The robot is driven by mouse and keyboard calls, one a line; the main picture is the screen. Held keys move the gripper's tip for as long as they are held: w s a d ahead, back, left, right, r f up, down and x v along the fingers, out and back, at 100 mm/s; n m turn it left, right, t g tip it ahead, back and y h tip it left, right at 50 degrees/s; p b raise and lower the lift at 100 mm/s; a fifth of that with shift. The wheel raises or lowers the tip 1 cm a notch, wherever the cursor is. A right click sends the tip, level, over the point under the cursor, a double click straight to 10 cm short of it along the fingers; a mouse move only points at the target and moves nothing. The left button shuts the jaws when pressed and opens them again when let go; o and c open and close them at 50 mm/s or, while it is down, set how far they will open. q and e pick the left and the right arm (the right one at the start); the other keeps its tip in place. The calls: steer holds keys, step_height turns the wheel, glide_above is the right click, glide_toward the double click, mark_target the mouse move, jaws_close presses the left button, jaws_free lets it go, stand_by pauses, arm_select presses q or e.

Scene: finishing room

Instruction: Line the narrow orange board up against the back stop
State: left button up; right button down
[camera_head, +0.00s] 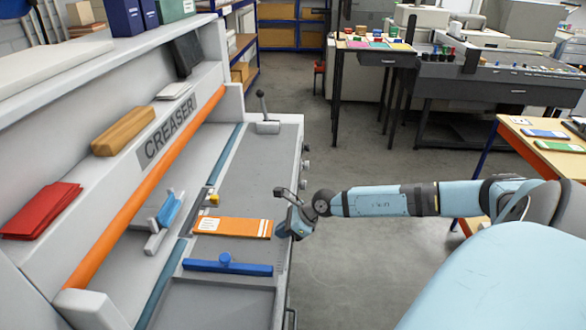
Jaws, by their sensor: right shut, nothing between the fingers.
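The narrow orange board (232,227) lies flat on the grey bed of the creaser, with white printed marks at its left end. Its left end is close to a blue-grey strip (174,265) running along the bed; I cannot tell whether they touch, or whether this strip is the back stop. My right gripper (281,231) is shut and empty, low at the board's right end. Whether it touches the board is unclear. My left gripper is not in view.
A blue bar with a knob (228,267) lies just in front of the board. A blue-and-grey bracket (169,210) is at the left. The bed farther back is clear (258,155).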

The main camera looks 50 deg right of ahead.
mark_target(242, 235)
steer(key=shift+x, duration=0.85)
steer(key=w+a, duration=0.6)
steer(key=w, duration=0.1)
steer(key=shift+w+b, duration=0.15)
steer(key=shift+b, duration=0.15)
